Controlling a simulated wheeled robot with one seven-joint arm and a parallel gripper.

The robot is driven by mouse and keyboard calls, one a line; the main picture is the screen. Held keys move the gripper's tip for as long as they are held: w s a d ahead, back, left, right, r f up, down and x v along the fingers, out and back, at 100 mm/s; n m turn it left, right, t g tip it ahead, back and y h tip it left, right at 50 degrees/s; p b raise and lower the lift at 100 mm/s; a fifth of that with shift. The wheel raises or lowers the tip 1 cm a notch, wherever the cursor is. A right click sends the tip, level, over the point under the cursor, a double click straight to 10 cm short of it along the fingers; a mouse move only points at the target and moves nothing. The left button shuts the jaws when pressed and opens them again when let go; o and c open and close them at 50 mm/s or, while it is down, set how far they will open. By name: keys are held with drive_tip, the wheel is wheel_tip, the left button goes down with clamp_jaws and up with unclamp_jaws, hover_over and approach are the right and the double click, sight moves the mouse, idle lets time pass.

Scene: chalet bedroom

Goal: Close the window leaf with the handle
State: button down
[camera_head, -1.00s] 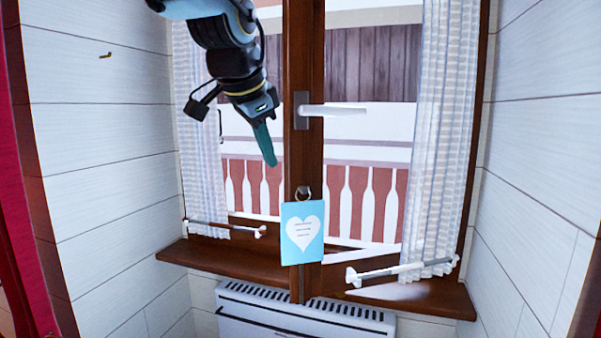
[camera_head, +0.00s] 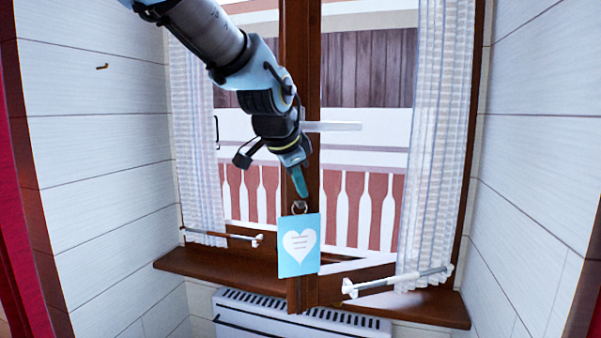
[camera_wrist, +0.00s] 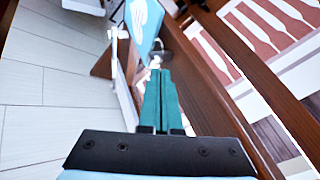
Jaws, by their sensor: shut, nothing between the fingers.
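The window leaf with the white handle (camera_head: 340,126) is the right one. Its brown upright (camera_head: 310,70) stands mid-window, and its lower end reaches in front of the sill, so the leaf looks ajar into the room. A blue card with a white heart (camera_head: 299,245) hangs from a ring on this upright; it also shows in the wrist view (camera_wrist: 143,25). My gripper (camera_head: 303,194) is shut and empty, its teal fingers pointing down in front of the upright, just above the ring and below the handle. In the wrist view the fingers (camera_wrist: 161,75) lie together beside the brown wood; contact is unclear.
A brown sill (camera_head: 215,271) runs below the window, with a white radiator (camera_head: 260,316) under it. Checked curtains hang at the left (camera_head: 196,150) and right (camera_head: 437,150). White rods show low on both sides. Panelled walls flank the recess.

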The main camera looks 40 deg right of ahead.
drive_tip(key=shift+w+d, duration=0.35)
drive_tip(key=shift+w, duration=0.35)
